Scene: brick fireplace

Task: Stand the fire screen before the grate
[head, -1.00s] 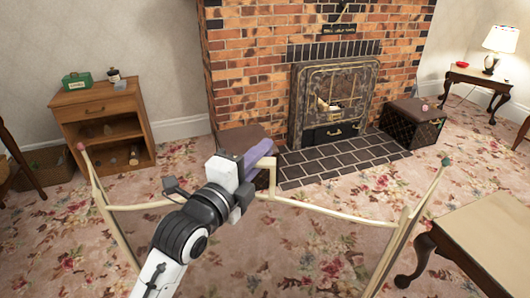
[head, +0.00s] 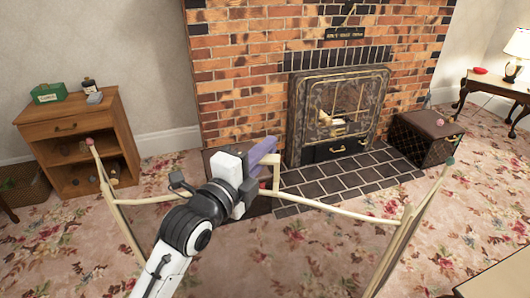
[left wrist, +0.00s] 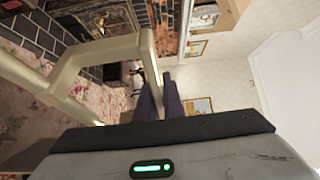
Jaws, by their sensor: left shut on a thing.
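The fire screen is a cream-framed folding screen (head: 345,212) with an upright handle at its middle and angled side wings ending in small knobs. My left gripper (head: 265,155), with purple fingers, is shut on its handle; the handle (left wrist: 100,60) and fingers also show in the left wrist view. The screen is upright in front of me, but its lower edge is out of view, so I cannot tell whether it touches the floor. The grate (head: 340,112), ornate and dark in the brick fireplace, stands beyond it. My right gripper is not in view.
A dark tiled hearth (head: 335,182) lies before the grate. A dark box (head: 425,138) stands right of it, and a brown block-like thing partly behind my gripper left of it. A wooden cabinet (head: 75,130) is at left, a table corner (head: 500,280) at lower right. Floral carpet lies between.

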